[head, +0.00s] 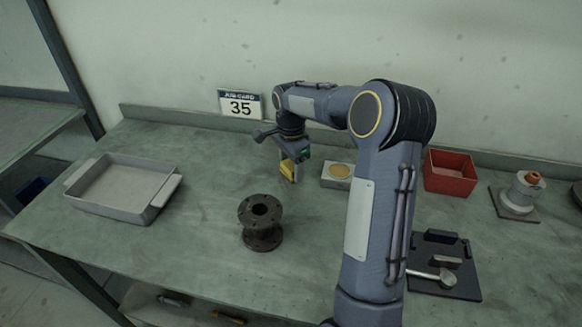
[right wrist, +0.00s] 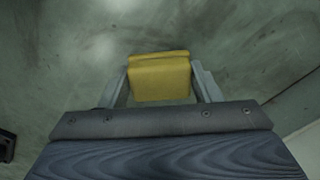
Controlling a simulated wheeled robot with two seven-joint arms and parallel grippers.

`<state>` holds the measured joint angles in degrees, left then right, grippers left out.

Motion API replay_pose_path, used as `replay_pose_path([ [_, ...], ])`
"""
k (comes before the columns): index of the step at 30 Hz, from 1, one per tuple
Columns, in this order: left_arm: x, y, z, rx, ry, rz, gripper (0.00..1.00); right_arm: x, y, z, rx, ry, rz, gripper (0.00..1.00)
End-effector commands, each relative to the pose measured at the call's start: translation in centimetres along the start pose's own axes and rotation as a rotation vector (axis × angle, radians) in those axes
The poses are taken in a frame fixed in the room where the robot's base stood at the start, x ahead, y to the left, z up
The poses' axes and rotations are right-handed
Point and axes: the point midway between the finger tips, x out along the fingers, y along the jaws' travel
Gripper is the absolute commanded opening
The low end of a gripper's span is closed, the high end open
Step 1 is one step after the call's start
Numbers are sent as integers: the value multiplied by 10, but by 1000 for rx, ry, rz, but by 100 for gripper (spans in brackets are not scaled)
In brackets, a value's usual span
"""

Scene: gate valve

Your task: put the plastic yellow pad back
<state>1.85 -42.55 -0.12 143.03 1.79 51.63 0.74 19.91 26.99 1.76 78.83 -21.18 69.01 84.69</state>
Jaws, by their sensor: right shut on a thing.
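The yellow pad (right wrist: 159,77) is a small block between the two fingers of my right gripper (right wrist: 161,84) in the right wrist view. The gripper is shut on it. In the head view the right gripper (head: 291,172) points down with the yellow pad (head: 287,168) in it, behind the dark flanged spool and left of the pale block. It looks held above the bench, but the height is hard to judge. My left gripper is not in view.
The bench (head: 200,255) carries a grey tray (head: 165,209) at left and a dark flanged spool (head: 261,240) in front.

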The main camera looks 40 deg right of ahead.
Motion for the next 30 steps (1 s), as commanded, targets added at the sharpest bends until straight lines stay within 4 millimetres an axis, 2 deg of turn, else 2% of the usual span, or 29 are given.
replay_pose_path([
  [2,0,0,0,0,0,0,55,8,0,0,1,0,0,36],
  [13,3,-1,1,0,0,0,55,12,0,0,0,0,-1,36],
  [14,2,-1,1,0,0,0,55,11,0,0,1,0,-1,61],
  [18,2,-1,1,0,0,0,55,11,0,0,1,0,-1,79],
  [26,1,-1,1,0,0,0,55,10,0,0,1,0,-1,79],
  [30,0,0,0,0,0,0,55,0,0,0,1,1,-4,79],
])
